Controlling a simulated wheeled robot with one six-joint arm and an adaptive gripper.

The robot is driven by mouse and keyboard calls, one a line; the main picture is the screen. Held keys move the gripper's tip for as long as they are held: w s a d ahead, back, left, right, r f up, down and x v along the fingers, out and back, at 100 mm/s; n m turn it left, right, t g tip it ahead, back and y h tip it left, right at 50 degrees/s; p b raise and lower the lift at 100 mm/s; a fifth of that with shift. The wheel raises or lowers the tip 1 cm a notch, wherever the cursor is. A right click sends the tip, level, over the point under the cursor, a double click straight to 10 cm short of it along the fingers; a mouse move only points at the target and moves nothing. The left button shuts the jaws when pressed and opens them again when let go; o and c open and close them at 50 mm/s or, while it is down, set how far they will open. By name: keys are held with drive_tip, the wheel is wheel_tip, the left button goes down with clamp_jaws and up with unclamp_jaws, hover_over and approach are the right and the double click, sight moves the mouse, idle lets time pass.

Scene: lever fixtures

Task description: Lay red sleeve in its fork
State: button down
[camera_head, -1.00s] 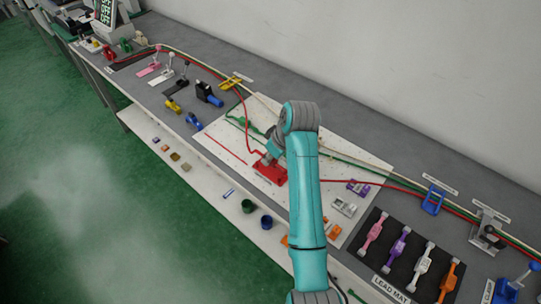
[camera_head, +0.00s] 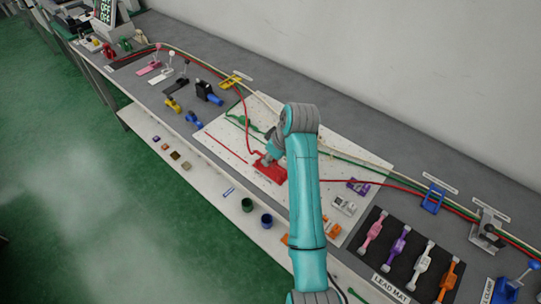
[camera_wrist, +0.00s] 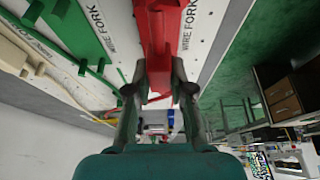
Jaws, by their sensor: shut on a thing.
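In the head view my gripper (camera_head: 266,160) points down at a red piece (camera_head: 272,174) on the white board. My arm hides part of that spot. In the wrist view the fingers (camera_wrist: 158,92) are closed on red material (camera_wrist: 158,72), which I take to be the red sleeve. It lines up with a long red body running to the top edge, between two "WIRE FORK" labels. I cannot tell where sleeve and fork divide, or whether the sleeve is seated. A red wire (camera_head: 248,125) curves to the red piece from behind, and red wire continues to the right.
A green fork (camera_head: 240,121) and green wire lie close behind on the white board (camera_head: 222,140). A purple fixture (camera_head: 357,187) and a grey one (camera_head: 343,207) stand to the right. The lead mat (camera_head: 385,259) holds several coloured leads. The bench's back wall is clear.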

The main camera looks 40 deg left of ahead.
drive_tip(key=shift+f, duration=1.55)
idle(0.6)
drive_tip(key=shift+c, duration=2.3)
unclamp_jaws()
drive_tip(key=shift+r, duration=3.5)
drive_tip(key=shift+s, duration=0.15)
